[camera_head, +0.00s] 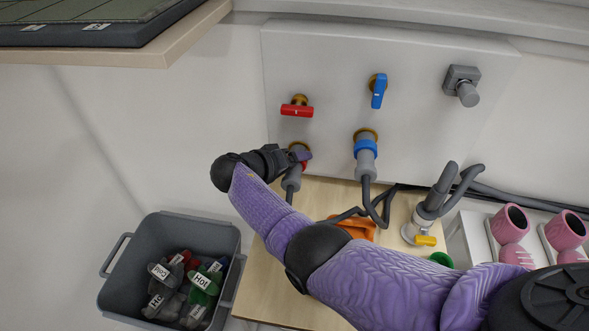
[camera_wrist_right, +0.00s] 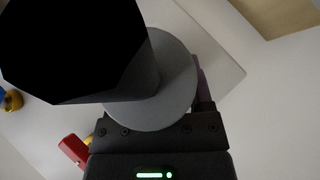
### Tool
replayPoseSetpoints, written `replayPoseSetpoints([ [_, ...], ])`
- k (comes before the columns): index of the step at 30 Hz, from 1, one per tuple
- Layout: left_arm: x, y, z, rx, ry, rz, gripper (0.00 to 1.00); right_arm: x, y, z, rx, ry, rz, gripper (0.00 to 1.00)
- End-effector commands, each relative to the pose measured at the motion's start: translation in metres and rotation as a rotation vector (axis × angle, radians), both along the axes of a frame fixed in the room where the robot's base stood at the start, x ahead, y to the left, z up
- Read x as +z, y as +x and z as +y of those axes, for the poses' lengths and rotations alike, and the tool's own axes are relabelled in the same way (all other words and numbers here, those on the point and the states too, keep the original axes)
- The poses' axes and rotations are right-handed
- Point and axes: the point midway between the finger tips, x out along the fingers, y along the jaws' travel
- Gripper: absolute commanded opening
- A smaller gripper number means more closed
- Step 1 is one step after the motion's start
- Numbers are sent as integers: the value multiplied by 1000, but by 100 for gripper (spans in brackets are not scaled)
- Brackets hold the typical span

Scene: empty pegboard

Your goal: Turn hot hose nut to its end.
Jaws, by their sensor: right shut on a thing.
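The hot hose nut (camera_head: 304,166) is a small red ring below the red-handled hot valve (camera_head: 297,109) on the wall panel. My right gripper (camera_head: 300,155) is shut on the nut, reaching it from the left, and covers most of it. The grey hose end (camera_head: 291,181) hangs below the nut. In the right wrist view the grey hose end (camera_wrist_right: 178,85) and its dark end fill the space before the gripper and hide the nut. The red handle also shows there (camera_wrist_right: 73,150). My left gripper is out of view.
To the right, a blue-handled valve (camera_head: 378,90) sits above a blue hose nut (camera_head: 365,149). A grey bin (camera_head: 120,277) of labelled handles stands lower left. A grey fitting with a yellow handle (camera_head: 426,240) and dark hoses lie right of my arm.

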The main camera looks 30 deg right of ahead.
Motion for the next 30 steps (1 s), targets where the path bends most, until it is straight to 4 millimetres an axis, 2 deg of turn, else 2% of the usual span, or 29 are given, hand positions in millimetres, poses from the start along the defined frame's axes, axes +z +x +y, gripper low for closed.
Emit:
replayPoseSetpoints([
  [3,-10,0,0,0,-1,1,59,-3,1,0,1,-44,31,7],
  [9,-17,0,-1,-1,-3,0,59,-2,0,0,1,-90,68,7],
  [26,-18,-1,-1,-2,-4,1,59,0,0,0,2,-110,83,7],
  [27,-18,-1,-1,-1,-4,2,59,0,0,0,2,-110,83,72],
  [30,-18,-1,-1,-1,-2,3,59,0,0,0,2,-109,83,93],
])
